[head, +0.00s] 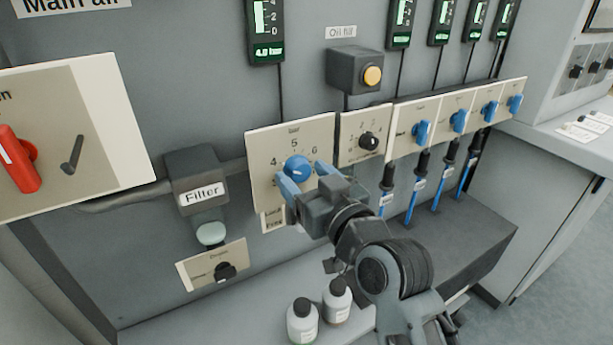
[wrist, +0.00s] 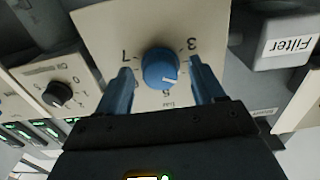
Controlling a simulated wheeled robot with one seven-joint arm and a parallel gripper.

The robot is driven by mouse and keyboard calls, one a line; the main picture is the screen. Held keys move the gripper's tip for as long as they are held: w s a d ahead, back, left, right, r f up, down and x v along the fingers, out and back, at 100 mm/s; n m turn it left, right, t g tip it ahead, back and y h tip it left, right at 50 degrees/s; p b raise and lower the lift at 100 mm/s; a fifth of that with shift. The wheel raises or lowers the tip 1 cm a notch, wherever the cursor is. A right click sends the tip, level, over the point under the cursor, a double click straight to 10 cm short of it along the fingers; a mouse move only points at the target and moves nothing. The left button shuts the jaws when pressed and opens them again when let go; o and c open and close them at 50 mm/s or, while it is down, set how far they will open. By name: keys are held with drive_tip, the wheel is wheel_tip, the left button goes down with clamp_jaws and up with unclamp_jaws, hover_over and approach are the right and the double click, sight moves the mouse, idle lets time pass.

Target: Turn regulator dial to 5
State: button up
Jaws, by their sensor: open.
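The regulator dial (head: 297,168) is a round blue knob on a cream panel (head: 262,150), with 4, 5 and 6 printed around its top in the head view. In the wrist view the dial (wrist: 160,68) appears upside down, with 7 on its left, 3 on its right and a partly covered number below. A white pointer mark shows on the knob's lower part there, toward that number; its exact reading is unclear. My gripper (head: 301,171) is open, its blue fingers on either side of the dial. The wrist view shows the gripper (wrist: 160,67) with gaps between fingers and knob.
A smaller black knob (head: 368,141) and several blue valve handles (head: 421,131) sit to the right. The Filter unit (head: 198,170) is to the left, with a red handle (head: 18,160) farther left. Two bottles (head: 302,322) stand below, near my arm.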

drive_tip(key=c, duration=1)
drive_tip(key=shift+c, duration=0.3)
drive_tip(key=shift+m, duration=0.3)
drive_tip(key=m+p, duration=0.3)
drive_tip(key=m, duration=0.2)
drive_tip(key=shift+s+r, duration=0.1)
drive_tip(key=shift+r, duration=0.05)
drive_tip(key=m+p, duration=0.3)
drive_tip(key=m, duration=0.3)
drive_tip(key=shift+p, duration=0.3)
drive_tip(key=o, duration=1.1)
drive_tip(key=shift+c, duration=0.2)
